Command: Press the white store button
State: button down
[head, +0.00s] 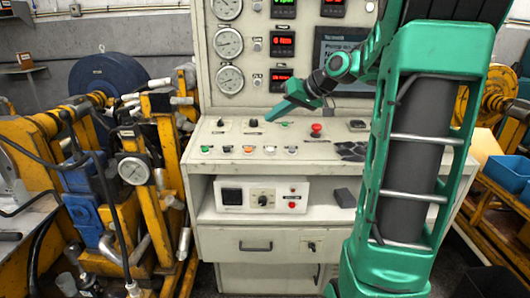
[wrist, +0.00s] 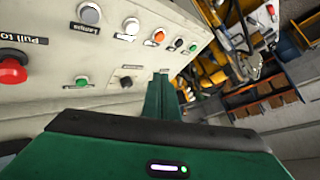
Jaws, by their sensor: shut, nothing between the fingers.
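A white button (head: 269,149) sits fourth from the left in the row on the sloped desk of the control console. It also shows in the wrist view (wrist: 131,26), with a small label beside it too small to read. My gripper (head: 271,118) is above the rear of the desk, behind and apart from the button row in the head view. Its green fingers (wrist: 161,88) are together and empty. They point toward the panel and touch no button that I can see.
A red mushroom button (head: 316,130) stands right of my gripper, and a black knob (head: 253,122) to its left. Orange (head: 248,149) and black (head: 227,149) buttons share the row. Gauges and red displays rise behind. A yellow-framed machine (head: 133,170) stands left.

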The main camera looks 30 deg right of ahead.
aim_at(270, 150)
jog(key=shift+f, duration=0.15)
jog(key=shift+w+d+f, duration=0.1)
jog(key=shift+w+f, duration=0.05)
jog(key=shift+f, duration=1.25)
jog(key=shift+w+d+f, duration=0.15)
jog(key=shift+w+f, duration=0.05)
jog(key=shift+f, duration=1.2)
jog(key=shift+w+d+f, duration=0.1)
jog(key=shift+w+f, duration=0.05)
jog(key=shift+f, duration=1.35)
jog(key=shift+f, duration=0.1)
jog(key=shift+s+d+f, duration=0.1)
jog(key=shift+f, duration=0.15)
jog(key=shift+f, duration=0.35)
jog(key=shift+r, duration=0.8)
jog(key=shift+r, duration=0.1)
